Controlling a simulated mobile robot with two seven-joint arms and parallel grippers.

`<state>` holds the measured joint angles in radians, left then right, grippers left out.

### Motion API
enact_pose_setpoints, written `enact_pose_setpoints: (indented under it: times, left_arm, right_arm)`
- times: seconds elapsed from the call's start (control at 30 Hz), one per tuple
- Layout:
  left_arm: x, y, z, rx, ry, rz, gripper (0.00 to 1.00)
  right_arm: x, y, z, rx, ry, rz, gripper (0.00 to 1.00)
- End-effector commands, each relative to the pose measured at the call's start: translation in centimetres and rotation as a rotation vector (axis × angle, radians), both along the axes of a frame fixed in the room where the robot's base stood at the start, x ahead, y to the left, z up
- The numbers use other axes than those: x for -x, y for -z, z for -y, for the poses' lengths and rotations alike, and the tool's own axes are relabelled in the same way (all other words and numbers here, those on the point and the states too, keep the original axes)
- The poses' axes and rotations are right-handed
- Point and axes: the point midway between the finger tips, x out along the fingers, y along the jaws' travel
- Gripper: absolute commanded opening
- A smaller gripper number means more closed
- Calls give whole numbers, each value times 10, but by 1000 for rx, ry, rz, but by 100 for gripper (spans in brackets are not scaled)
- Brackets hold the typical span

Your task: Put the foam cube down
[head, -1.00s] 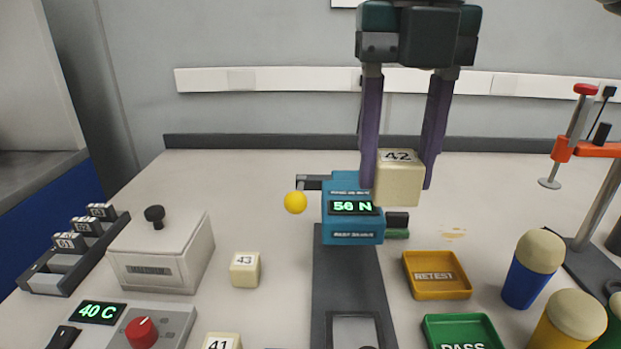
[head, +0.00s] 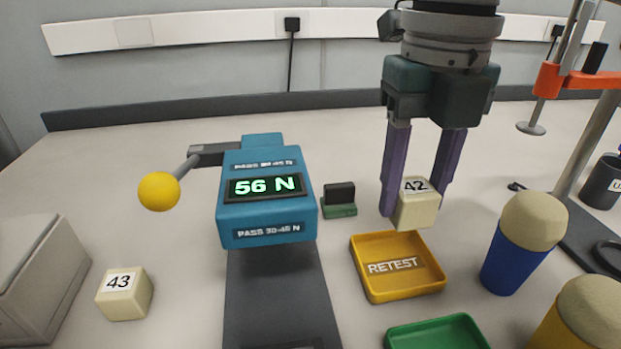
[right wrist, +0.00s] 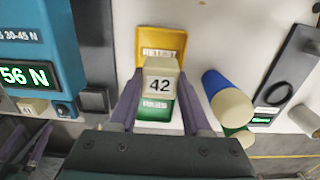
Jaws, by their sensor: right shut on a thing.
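My right gripper (head: 418,205) is shut on the pale foam cube marked 42 (head: 417,212), held between its two purple fingers. In the head view the cube appears just behind the yellow RETEST tray (head: 366,282); its exact height is hard to tell. In the right wrist view the cube (right wrist: 160,82) is upright between the fingers, covering parts of the RETEST tray (right wrist: 163,38) and the green PASS tray (right wrist: 155,112). The blue tester (head: 265,190) reads 56 N and is labelled PASS 30-45 N. My left gripper (right wrist: 28,148) seems partly visible at the wrist view's lower left, its opening unclear.
Blue (head: 512,260) and yellow (head: 570,325) foam-topped cylinders stand right of the trays. Cube 43 (head: 125,293) sits left of the tester. A clamp stand (head: 590,140) rises at the right. The bench behind the trays is mostly clear.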

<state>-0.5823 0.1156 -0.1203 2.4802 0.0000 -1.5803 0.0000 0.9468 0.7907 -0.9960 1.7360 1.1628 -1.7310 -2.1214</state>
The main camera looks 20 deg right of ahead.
Motion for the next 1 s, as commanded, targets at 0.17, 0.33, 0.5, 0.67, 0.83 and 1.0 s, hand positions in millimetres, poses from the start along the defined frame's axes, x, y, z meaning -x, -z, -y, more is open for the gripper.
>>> enact_pose_setpoints:
  times: [0.17,0.33,0.5,0.67,0.83,1.0]
  left_arm:
    - [0,8,-2,-5,4,0,100]
    - [0,10,-2,-9,5,0,100]
    - [0,18,-2,-9,5,0,100]
    - [0,18,-2,-9,5,0,100]
    - [0,17,-2,-8,5,1,100]
    - [-1,18,-1,-4,2,2,100]
  right_arm:
    - [0,29,0,0,1,-1,0]
    - [0,41,0,0,0,-1,0]
    - [1,69,0,0,1,-2,0]
    - [0,76,0,0,0,2,0]
    - [0,75,0,0,0,1,0]
    - [0,78,0,-1,0,1,55]
